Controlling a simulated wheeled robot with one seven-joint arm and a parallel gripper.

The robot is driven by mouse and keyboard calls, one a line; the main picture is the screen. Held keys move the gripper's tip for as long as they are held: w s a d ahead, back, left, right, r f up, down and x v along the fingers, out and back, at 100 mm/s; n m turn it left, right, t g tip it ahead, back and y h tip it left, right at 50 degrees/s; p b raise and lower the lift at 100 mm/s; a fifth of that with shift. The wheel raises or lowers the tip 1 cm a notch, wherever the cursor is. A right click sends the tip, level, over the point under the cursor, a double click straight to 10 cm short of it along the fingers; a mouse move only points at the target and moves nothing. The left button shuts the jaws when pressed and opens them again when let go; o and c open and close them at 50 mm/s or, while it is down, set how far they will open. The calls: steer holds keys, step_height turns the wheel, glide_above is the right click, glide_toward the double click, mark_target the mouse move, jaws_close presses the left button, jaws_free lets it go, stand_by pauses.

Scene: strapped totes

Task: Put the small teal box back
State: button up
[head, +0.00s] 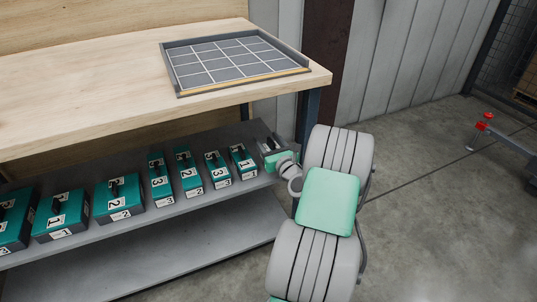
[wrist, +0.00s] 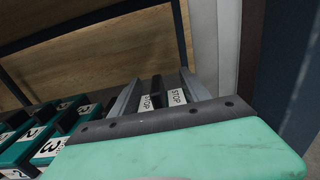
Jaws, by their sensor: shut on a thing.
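My gripper (head: 268,143) is at the right end of the grey shelf, just right of the last small teal box, marked 1 (head: 242,162). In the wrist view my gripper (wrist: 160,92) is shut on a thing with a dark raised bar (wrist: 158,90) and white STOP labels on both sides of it. Its body is hidden, so I cannot tell its colour or whether it touches the shelf. Other small teal boxes, marked 3 (head: 217,169), 2 (head: 189,174) and 3 (head: 160,180), stand in a row to the left.
Larger teal boxes (head: 119,197) stand further left on the grey shelf (head: 180,212). A wooden bench top (head: 90,95) is above, bearing a grey gridded tray (head: 235,62). A dark blue bench leg (head: 308,112) stands close behind my gripper. Open floor lies right.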

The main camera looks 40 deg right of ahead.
mark_target(268, 148)
steer(key=f+b, duration=0.2)
steer(key=f, duration=0.2)
steer(key=shift+w+d+f+b, duration=0.1)
steer(key=shift+w+d+b, duration=0.1)
steer(key=shift+d+b, duration=0.2)
steer(key=shift+r, duration=0.25)
steer(key=shift+a+f, duration=0.1)
steer(key=shift+f, duration=0.15)
steer(key=o, duration=1.6)
steer(key=shift+c, duration=0.2)
steer(key=shift+r+p, duration=0.3)
steer(key=p+v, duration=0.1)
steer(key=v, duration=1.1)
